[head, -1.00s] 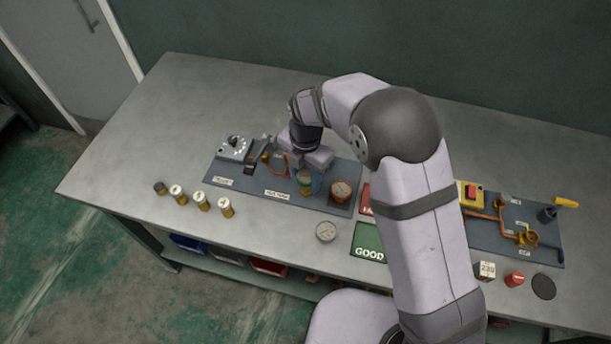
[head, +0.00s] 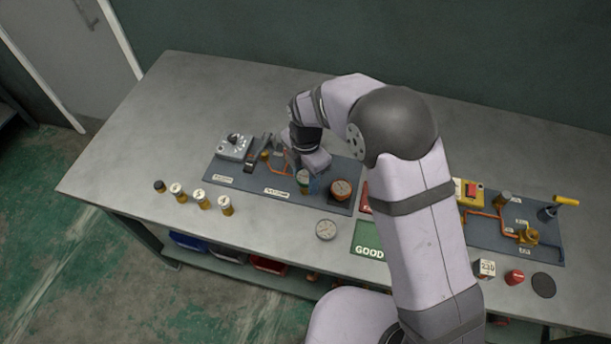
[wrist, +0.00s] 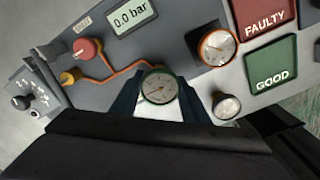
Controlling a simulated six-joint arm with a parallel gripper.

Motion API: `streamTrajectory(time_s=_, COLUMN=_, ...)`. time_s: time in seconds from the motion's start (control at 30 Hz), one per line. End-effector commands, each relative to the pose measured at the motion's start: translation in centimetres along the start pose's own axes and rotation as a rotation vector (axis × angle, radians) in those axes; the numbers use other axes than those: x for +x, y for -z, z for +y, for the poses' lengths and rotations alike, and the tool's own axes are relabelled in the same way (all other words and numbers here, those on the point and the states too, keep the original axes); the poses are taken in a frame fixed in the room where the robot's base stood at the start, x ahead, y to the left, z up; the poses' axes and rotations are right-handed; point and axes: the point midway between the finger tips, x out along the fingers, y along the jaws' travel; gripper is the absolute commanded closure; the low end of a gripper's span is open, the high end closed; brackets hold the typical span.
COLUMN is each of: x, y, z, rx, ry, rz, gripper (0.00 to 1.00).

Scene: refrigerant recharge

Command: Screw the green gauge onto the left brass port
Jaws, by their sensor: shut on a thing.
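The green-rimmed gauge (wrist: 160,87) sits face up between the fingers of my gripper (wrist: 158,100) in the wrist view. In the head view the gauge (head: 304,177) shows at the front of the left dark board, below my gripper (head: 310,172). My gripper is shut on it. A copper pipe on the board runs up to the gauge's far edge in the wrist view. The fitting beneath the gauge is hidden, so I cannot tell whether the thread is engaged. A brass fitting (wrist: 70,77) shows at the pipe's other end.
An orange-rimmed gauge (wrist: 216,47) stands close right of my gripper. A silver gauge (head: 326,230) lies near the green GOOD pad (head: 368,240); the red FAULTY pad (wrist: 265,17) is beyond. A display (wrist: 132,18) reads 0.0 bar. Several small brass-coloured cylinders (head: 201,198) stand at left.

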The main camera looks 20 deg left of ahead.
Motion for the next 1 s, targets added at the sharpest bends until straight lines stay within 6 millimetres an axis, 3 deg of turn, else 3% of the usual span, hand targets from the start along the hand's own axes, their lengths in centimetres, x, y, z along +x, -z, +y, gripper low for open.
streamTrajectory(time_s=0.43, x=-0.04, y=0.00, z=0.05, rx=0.064, ry=-0.001, rz=0.000, gripper=0.80)
streamTrajectory(time_s=0.8, x=0.03, y=0.02, z=0.02, rx=0.334, ry=0.001, rz=0.000, gripper=0.80)
streamTrajectory(time_s=1.0, x=0.09, y=0.02, z=0.02, rx=0.352, ry=0.001, rz=0.000, gripper=0.80)
